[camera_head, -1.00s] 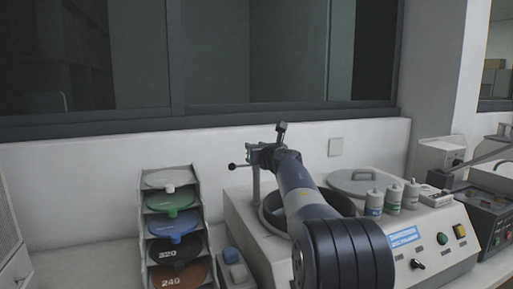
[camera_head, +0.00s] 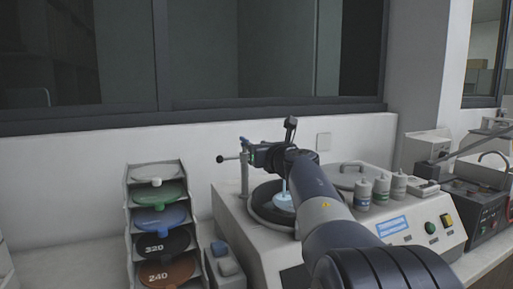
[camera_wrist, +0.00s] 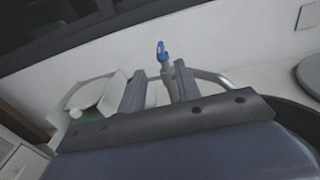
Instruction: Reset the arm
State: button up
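My gripper (camera_head: 258,155) is above the left part of the white polishing machine (camera_head: 235,225), close to a metal post (camera_head: 244,175). In the wrist view my gripper (camera_wrist: 160,88) shows its two dark fingers apart, with a clear gap and nothing visibly gripped. A post with a blue top (camera_wrist: 162,50) appears beyond the gap. I cannot tell whether the fingers touch it. My arm reaches in from the lower right and hides part of the machine. A pale blue piece with a thin stem (camera_head: 284,200) shows in the round dark basin below my gripper.
A rack (camera_head: 130,225) of coloured discs stands left of the machine. Several small bottles (camera_head: 381,190) and a round lid (camera_head: 353,176) are on the machine's right. A wall and window (camera_head: 280,50) close off the back.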

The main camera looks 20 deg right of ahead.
aim_at(244, 138)
jog(key=w+p, duration=0.3)
jog(key=w, duration=0.8)
dwell(0.3)
jog(key=shift+s, duration=0.1)
